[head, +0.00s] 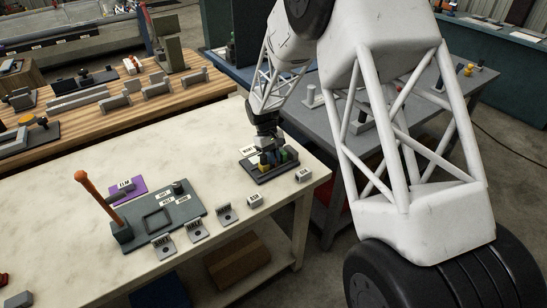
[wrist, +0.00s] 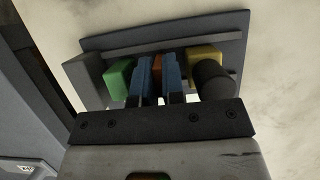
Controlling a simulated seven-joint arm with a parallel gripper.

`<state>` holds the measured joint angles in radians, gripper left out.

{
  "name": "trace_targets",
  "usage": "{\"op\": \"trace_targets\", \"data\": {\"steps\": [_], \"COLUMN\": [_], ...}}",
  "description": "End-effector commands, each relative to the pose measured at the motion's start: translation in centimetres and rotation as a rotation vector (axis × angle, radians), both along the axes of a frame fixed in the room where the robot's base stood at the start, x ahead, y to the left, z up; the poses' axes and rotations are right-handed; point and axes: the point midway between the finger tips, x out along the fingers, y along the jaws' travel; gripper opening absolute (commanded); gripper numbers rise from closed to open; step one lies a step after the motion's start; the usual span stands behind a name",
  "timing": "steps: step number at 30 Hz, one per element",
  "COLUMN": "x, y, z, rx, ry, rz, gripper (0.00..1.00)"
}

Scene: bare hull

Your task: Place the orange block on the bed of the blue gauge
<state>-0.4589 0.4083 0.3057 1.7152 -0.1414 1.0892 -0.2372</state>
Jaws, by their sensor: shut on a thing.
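My gripper (wrist: 159,84) has two blue fingers, shut on the orange block (wrist: 158,64), which shows as a narrow strip between them. The block is still among other blocks in a dark rack (wrist: 110,42); I cannot tell whether it is lifted clear. A slate-blue fixture (head: 134,238) with a square frame and an upright orange lever lies left of the rack. It looks like the blue gauge, and its framed area looks empty.
In the wrist view a green block (wrist: 118,78) is left of my fingers; a yellow block (wrist: 205,56) and dark cylinder (wrist: 213,80) are right. Small labelled grey pieces (head: 226,213) stand between rack and fixture. A purple plate (head: 127,189) lies behind the fixture.

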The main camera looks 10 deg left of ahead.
Motion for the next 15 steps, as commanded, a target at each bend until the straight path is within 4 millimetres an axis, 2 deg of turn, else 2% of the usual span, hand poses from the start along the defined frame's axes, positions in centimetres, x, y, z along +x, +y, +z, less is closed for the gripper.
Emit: {"op": "trace_targets", "data": {"steps": [2,3,4,15], "x": [-0.01,0.0,0.0,0.0], "y": [-0.01,0.0,0.0,0.0], "z": [-0.21,-0.16,-0.15,0.01], "rx": [-0.001,0.0,0.0,0.0], "ry": [0.001,0.0,0.0,0.0], "rz": [0.0,0.0,0.0,0.0], "gripper": [0.0,0.15,0.2,0.2]}}
